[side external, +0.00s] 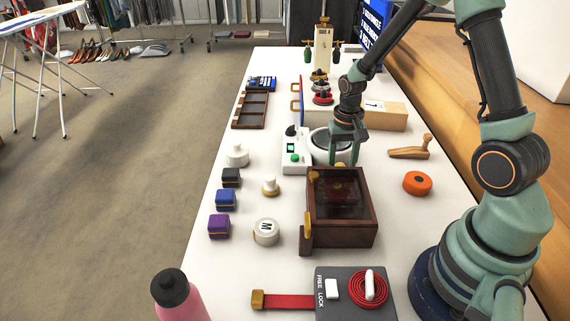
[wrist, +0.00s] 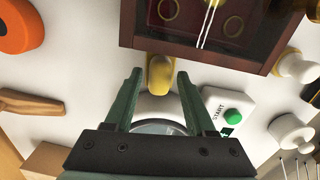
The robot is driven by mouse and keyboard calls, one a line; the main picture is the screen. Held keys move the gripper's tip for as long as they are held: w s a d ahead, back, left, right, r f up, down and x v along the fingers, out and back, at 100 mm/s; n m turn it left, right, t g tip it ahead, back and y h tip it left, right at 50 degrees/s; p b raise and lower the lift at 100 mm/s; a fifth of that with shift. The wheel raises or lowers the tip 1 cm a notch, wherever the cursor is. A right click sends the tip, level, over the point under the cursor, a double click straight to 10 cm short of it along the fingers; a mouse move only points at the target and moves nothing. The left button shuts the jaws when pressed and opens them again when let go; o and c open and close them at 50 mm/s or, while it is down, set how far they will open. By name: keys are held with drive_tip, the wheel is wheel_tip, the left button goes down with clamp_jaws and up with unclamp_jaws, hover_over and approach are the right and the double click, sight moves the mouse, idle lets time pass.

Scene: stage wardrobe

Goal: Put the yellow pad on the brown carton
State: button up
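A yellow rounded pad (wrist: 160,74) lies beside the dark wooden box in the wrist view. It shows between my fingertips, with space on both sides. I cannot pick it out in the side view, where the box seems to hide it. My gripper (side external: 346,152) is open and empty, pointing down above the gap between the scale and the dark box. The brown carton (side external: 386,115) is a low light-brown block behind my gripper; its corner shows at the lower left of the wrist view (wrist: 45,160).
A dark wooden glass-topped box (side external: 365,236) stands close in front of my gripper. An orange disc (side external: 417,183) and wooden handle (side external: 408,152) lie to the right. Several small pots and boxes stand left.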

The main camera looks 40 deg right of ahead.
drive_tip(key=shift+r, duration=0.1)
wheel_tip(320, 180, up, 12)
drive_tip(key=s+a+r+n+t, duration=0.5)
drive_tip(key=s+a+r+n, duration=0.2)
drive_tip(key=a+r, duration=0.3)
drive_tip(key=shift+r+t, duration=0.2)
drive_tip(key=shift+t, duration=0.1)
drive_tip(key=o, duration=0.4)
drive_tip(key=shift+s+a+n, duration=0.25)
drive_tip(key=shift+n, duration=0.15)
